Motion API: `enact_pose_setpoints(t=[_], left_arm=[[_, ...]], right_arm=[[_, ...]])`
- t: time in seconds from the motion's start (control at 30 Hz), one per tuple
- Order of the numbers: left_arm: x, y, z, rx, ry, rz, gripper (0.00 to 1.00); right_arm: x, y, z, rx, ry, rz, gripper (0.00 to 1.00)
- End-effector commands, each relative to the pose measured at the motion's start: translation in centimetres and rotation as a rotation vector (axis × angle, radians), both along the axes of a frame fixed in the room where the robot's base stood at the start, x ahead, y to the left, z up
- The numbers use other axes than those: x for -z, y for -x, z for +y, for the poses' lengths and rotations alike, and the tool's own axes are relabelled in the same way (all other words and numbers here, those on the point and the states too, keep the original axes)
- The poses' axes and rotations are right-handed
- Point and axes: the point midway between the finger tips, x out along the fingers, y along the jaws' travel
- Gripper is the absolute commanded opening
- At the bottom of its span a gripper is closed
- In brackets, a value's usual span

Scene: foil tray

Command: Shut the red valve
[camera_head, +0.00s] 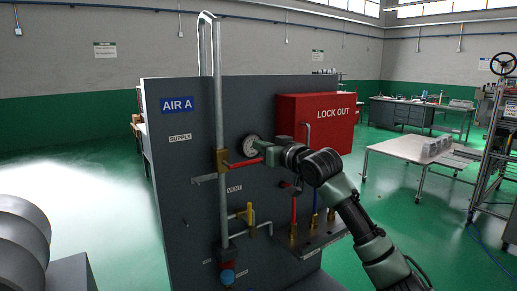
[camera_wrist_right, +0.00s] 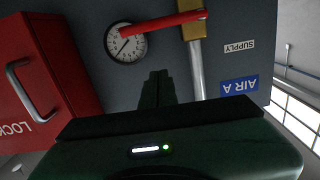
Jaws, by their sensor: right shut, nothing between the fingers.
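The red valve handle (camera_head: 245,163) sticks out sideways to the right from a brass valve body (camera_head: 221,160) on a vertical grey pipe, crosswise to the pipe. In the right wrist view, which is turned over, the red handle (camera_wrist_right: 165,22) and brass body (camera_wrist_right: 194,28) show at the top. My right gripper (camera_head: 271,153) is beside the handle's free end. In the wrist view its fingers (camera_wrist_right: 157,78) are shut together and empty, with panel showing between them and the handle. I cannot tell from the head view whether they touch it. My left gripper is not in view.
A round gauge (camera_head: 251,145) sits on the panel (camera_head: 180,145) just behind the handle. A red LOCK OUT box (camera_head: 330,115) is to the right. A white table (camera_head: 415,152) stands at the right.

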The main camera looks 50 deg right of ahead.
Motion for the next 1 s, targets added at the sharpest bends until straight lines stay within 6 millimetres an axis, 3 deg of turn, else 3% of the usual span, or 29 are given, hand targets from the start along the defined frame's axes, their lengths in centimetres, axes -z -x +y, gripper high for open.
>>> enact_pose_setpoints(t=[0.03, 0.2, 0.5, 1.0], left_arm=[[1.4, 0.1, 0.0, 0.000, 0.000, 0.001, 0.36], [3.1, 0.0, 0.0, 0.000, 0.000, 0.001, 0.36], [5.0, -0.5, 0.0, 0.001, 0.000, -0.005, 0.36], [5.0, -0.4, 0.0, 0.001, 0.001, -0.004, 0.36]], right_arm=[[1.1, 0.8, 0.3, -0.001, 0.002, 0.004, 0.00], [0.9, 3.6, 1.0, -0.001, 0.002, 0.001, 0.00], [0.3, 7.9, 1.9, 0.000, 0.001, 0.002, 0.00], [0.1, 8.5, 2.1, -0.001, -0.001, 0.003, 0.00]])
